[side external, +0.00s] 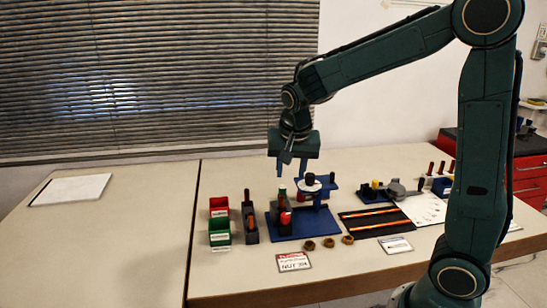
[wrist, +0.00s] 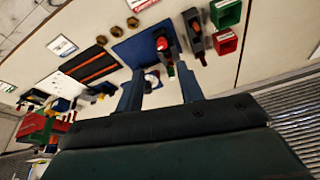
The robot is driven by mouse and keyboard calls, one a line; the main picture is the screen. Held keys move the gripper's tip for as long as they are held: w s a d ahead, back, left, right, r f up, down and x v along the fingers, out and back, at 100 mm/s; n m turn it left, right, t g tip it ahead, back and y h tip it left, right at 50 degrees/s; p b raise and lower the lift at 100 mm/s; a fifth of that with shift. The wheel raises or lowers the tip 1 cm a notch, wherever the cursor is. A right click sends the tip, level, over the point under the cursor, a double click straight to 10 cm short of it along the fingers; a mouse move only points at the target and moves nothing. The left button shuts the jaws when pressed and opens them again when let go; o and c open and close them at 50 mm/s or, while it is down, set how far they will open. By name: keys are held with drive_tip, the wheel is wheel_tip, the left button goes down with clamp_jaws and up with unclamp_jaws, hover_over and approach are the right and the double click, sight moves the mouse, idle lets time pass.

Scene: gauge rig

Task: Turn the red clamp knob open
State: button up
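The red clamp knob (side external: 285,218) sits low on the front of a dark block on a blue base plate (side external: 316,228). In the wrist view the red knob (wrist: 161,44) lies just beyond my fingertips, roughly between their lines. My gripper (side external: 292,163) is above the blue rig, pointing down, clear of the knob. In the wrist view my gripper (wrist: 159,68) has its two fingers spread apart with nothing held between them. The knob's exact turn angle is too small to tell.
A white disc with a black top (side external: 310,181) stands on the rig near my gripper. Brass rings (side external: 328,243) lie in front. The table's left part is mostly clear.

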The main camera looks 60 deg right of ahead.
sight(285, 215)
drive_tip(key=w+d+f+m+g+h, duration=0.1)
drive_tip(key=w+d+f+m, duration=0.3)
drive_tip(key=w+f, duration=0.3)
wheel_tip(285, 215, down, 3)
drive_tip(key=shift+d+r+m+g+h, duration=0.15)
drive_tip(key=shift+d+m+g+h, duration=0.15)
drive_tip(key=shift+m+g, duration=0.15)
drive_tip(key=shift+x, duration=6.9)
drive_tip(key=shift+a, duration=0.1)
drive_tip(key=c, duration=0.7)
